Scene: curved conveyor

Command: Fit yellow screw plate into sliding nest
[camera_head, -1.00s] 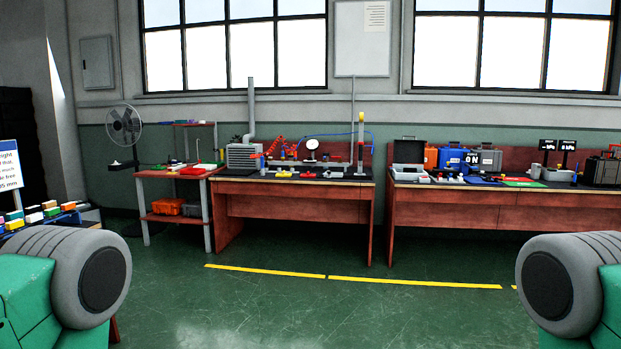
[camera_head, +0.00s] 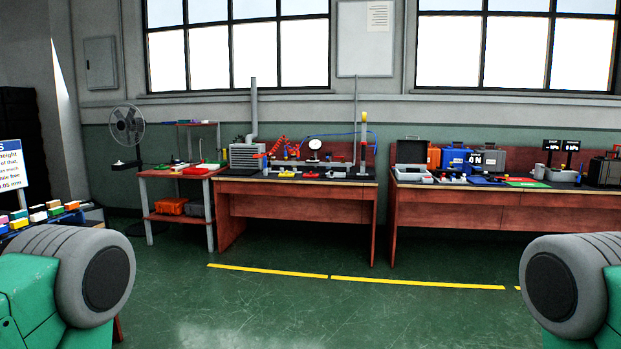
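A small yellow piece (camera_head: 286,173) lies on the front part of the middle workbench (camera_head: 300,199), far ahead of me. It may be the yellow screw plate, but it is too small to tell. A small red piece (camera_head: 310,175) lies just right of it. I cannot make out the sliding nest among the small fixtures on that bench. My two arms show only as green and grey links at the lower left and lower right corners. Neither gripper is in view.
A red shelf cart (camera_head: 176,174) and a fan (camera_head: 127,126) stand left of the bench. Another bench (camera_head: 455,201) with cases stands right. Coloured blocks (camera_head: 53,208) sit on a table at far left. Green floor (camera_head: 300,308) with a yellow line (camera_head: 417,284) lies clear ahead.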

